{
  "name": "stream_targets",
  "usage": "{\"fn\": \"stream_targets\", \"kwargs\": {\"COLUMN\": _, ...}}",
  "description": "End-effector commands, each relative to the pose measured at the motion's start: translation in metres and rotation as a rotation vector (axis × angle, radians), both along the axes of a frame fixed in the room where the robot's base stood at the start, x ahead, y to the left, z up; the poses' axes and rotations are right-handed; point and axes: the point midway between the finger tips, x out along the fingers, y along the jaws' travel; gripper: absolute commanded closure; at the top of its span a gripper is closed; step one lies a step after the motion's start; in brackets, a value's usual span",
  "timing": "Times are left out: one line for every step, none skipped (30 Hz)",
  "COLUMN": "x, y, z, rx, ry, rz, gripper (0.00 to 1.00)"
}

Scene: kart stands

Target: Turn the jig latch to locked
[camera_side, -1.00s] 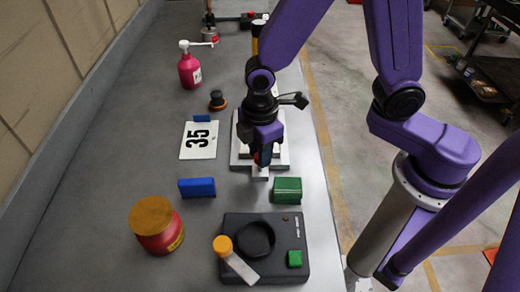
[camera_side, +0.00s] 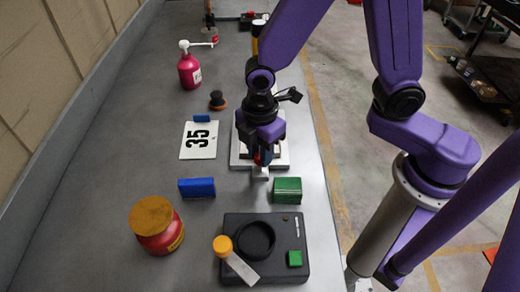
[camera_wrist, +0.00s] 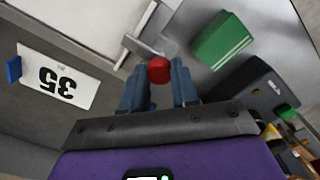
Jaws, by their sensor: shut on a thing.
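The jig (camera_side: 282,160) is a pale block on the bench, mostly hidden under my arm in the side view. Its latch shows in the wrist view as a grey metal bar (camera_wrist: 145,46) with a red knob (camera_wrist: 159,70). In the side view the bar's end (camera_side: 260,173) sticks out at the jig's near edge. My gripper (camera_side: 262,156) points down over this near edge. Its two blue-grey fingers stand on either side of the red knob and are shut on it. Any locked or unlocked marking is hidden or too small to tell.
A green block (camera_side: 287,190) and a blue block (camera_side: 197,187) stand close in front of the jig. A black fixture (camera_side: 285,230), a red jar (camera_side: 157,230) with an orange lid, a 35 plate (camera_side: 187,150) and a pink bottle (camera_side: 189,70) are around. The bench at left is clear.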

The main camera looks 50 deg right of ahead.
Motion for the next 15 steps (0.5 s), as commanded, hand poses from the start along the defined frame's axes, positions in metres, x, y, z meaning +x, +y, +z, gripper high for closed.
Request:
{"fn": "stream_targets", "kwargs": {"x": 0.0006, "y": 0.0008, "z": 0.0007, "rx": 0.002, "ry": -0.003, "rz": 0.002, "gripper": 0.61}}
{"fn": "stream_targets", "kwargs": {"x": 0.0006, "y": 0.0008, "z": 0.0007, "rx": 0.002, "ry": -0.003, "rz": 0.002, "gripper": 0.51}}
{"fn": "stream_targets", "kwargs": {"x": 0.0005, "y": 0.0007, "z": 0.0006, "rx": 0.002, "ry": -0.002, "rz": 0.001, "gripper": 0.45}}
{"fn": "stream_targets", "kwargs": {"x": 0.0005, "y": 0.0007, "z": 0.0005, "rx": 0.002, "ry": -0.002, "rz": 0.001, "gripper": 0.45}}
{"fn": "stream_targets", "kwargs": {"x": 0.0004, "y": 0.0006, "z": 0.0005, "rx": 0.002, "ry": -0.002, "rz": 0.001, "gripper": 0.45}}
{"fn": "stream_targets", "kwargs": {"x": 0.0004, "y": 0.0005, "z": 0.0004, "rx": 0.001, "ry": -0.002, "rz": 0.001, "gripper": 0.45}}
{"fn": "stream_targets", "kwargs": {"x": 0.0003, "y": 0.0005, "z": 0.0003, "rx": 0.001, "ry": -0.001, "rz": 0.001, "gripper": 0.45}}
{"fn": "stream_targets", "kwargs": {"x": 0.0003, "y": 0.0004, "z": 0.0003, "rx": 0.001, "ry": -0.001, "rz": 0.001, "gripper": 0.45}}
{"fn": "stream_targets", "kwargs": {"x": 0.0002, "y": 0.0004, "z": 0.0003, "rx": 0.001, "ry": -0.001, "rz": 0.000, "gripper": 0.45}}
{"fn": "stream_targets", "kwargs": {"x": 0.0002, "y": 0.0004, "z": 0.0002, "rx": 0.001, "ry": -0.001, "rz": 0.000, "gripper": 0.45}}
{"fn": "stream_targets", "kwargs": {"x": 0.0002, "y": 0.0003, "z": 0.0004, "rx": 0.001, "ry": -0.001, "rz": 0.000, "gripper": 0.45}}
{"fn": "stream_targets", "kwargs": {"x": 0.0003, "y": 0.0004, "z": 0.0010, "rx": 0.001, "ry": -0.001, "rz": 0.000, "gripper": 0.45}}
{"fn": "stream_targets", "kwargs": {"x": 0.0004, "y": 0.0005, "z": 0.0019, "rx": 0.001, "ry": -0.002, "rz": 0.000, "gripper": 0.45}}
{"fn": "stream_targets", "kwargs": {"x": 0.0005, "y": 0.0006, "z": 0.0032, "rx": 0.002, "ry": -0.002, "rz": 0.000, "gripper": 0.45}}
{"fn": "stream_targets", "kwargs": {"x": 0.0005, "y": 0.0006, "z": 0.0057, "rx": 0.002, "ry": -0.002, "rz": 0.000, "gripper": 0.45}}
